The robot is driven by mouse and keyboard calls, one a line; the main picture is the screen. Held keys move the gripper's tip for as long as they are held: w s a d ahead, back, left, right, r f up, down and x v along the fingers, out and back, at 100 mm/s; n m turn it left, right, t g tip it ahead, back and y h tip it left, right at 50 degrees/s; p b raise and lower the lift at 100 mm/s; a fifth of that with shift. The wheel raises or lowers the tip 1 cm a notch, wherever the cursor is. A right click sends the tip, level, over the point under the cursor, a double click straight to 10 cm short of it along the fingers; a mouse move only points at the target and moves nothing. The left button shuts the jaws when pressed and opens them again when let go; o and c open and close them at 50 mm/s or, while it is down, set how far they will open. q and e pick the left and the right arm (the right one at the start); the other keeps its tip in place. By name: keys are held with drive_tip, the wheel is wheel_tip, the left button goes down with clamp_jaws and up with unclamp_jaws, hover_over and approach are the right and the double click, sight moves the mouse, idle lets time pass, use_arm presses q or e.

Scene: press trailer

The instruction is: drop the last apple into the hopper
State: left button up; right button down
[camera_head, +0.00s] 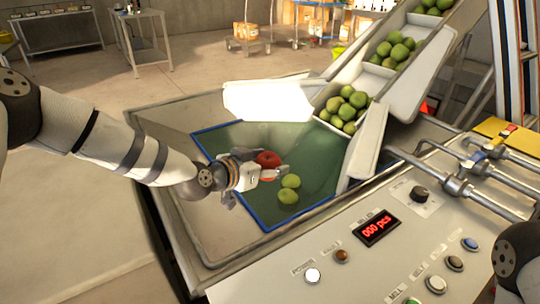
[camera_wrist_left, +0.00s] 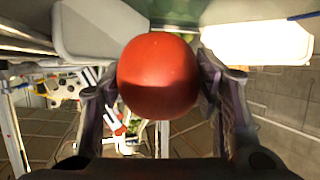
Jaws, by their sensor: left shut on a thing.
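A red apple (camera_head: 268,158) is held between the fingers of my left gripper (camera_head: 264,165), above the blue-rimmed, green-lined hopper (camera_head: 225,139). In the left wrist view the apple (camera_wrist_left: 158,75) fills the middle, with a finger of my left gripper (camera_wrist_left: 160,90) against each side. Two green apples, an upper one (camera_head: 290,181) and a lower one (camera_head: 288,196), show inside the hopper, just below and right of the gripper. The gripper hides part of the hopper's inside. My right gripper is out of view; only a piece of my right arm shows at the lower right.
A conveyor (camera_head: 411,88) carrying several green apples (camera_head: 347,106) slopes down to the hopper's far side. A control panel (camera_head: 330,262) with buttons and a red display (camera_head: 376,228) lies in front. Metal pipes (camera_head: 465,190) run at the right. Open floor (camera_head: 130,90) lies behind and left.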

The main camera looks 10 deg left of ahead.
use_arm(q)
wheel_tip(320, 180, down, 2)
drive_tip(key=shift+f, duration=0.15)
drive_tip(key=shift+r, duration=0.25)
drive_tip(key=o, duration=1.3)
drive_tip(key=v, duration=1.2)
drive_tip(key=shift+f, duration=0.1)
